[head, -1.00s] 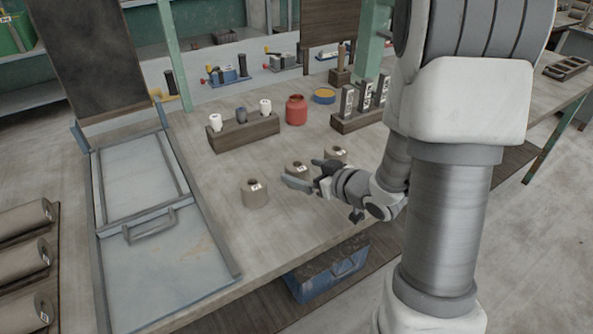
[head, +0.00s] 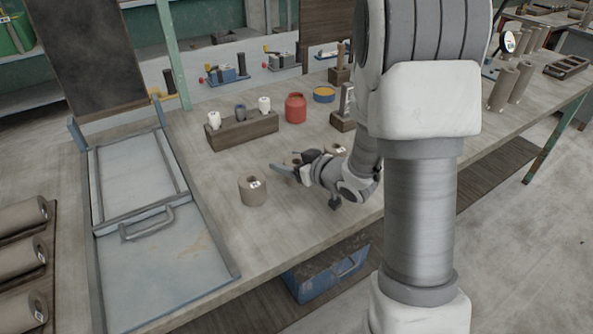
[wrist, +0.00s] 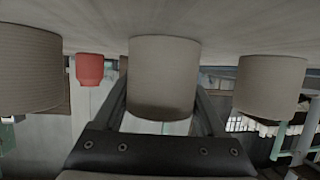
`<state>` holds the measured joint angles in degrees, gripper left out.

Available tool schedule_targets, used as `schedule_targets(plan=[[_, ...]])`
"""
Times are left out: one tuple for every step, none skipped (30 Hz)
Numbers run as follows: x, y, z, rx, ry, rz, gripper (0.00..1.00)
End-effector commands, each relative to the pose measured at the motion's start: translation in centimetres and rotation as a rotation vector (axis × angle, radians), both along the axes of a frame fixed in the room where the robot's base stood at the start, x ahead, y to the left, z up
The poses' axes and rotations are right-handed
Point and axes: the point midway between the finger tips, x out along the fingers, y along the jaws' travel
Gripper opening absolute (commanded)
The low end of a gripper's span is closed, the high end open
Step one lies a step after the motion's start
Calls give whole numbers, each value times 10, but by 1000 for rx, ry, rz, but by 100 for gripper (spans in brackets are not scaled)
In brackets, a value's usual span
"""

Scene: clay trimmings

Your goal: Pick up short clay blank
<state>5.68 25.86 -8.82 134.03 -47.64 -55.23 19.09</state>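Three grey-brown clay blanks stand upright on the workbench. One blank (head: 253,191) stands clear at the front left, with a small pale label on top. The middle blank is largely hidden behind my gripper (head: 283,166) in the head view. Another blank (head: 338,149) shows partly behind my arm. In the wrist view the middle blank (wrist: 163,75) lies between the two spread fingers of my gripper (wrist: 162,100), with slim gaps at its sides. The other blanks stand left (wrist: 27,70) and right (wrist: 270,85) of it, outside the fingers. I cannot tell which is the short one.
A metal-framed board (head: 165,260) lies at the left. Bare bench (head: 225,165) surrounds the front-left blank.

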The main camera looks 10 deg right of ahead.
Motion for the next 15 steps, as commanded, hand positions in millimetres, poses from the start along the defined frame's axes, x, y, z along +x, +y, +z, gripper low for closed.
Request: schedule_targets(plan=[[0, 0, 0, 0, 0, 0, 62], [0, 0, 0, 0, 0, 0, 57], [0, 0, 0, 0, 0, 0, 50], [0, 0, 0, 0, 0, 0, 44], [0, 0, 0, 0, 0, 0, 39], [0, 0, 0, 0, 0, 0, 32], [0, 0, 0, 0, 0, 0, 26], [0, 0, 0, 0, 0, 0, 21], [0, 0, 0, 0, 0, 0, 14], [0, 0, 0, 0, 0, 0, 8], [0, 0, 0, 0, 0, 0, 3], [0, 0, 1, 0, -1, 0, 1], [0, 0, 1, 0, -1, 0, 1], [0, 0, 1, 0, -1, 0, 1], [0, 0, 1, 0, -1, 0, 1]])
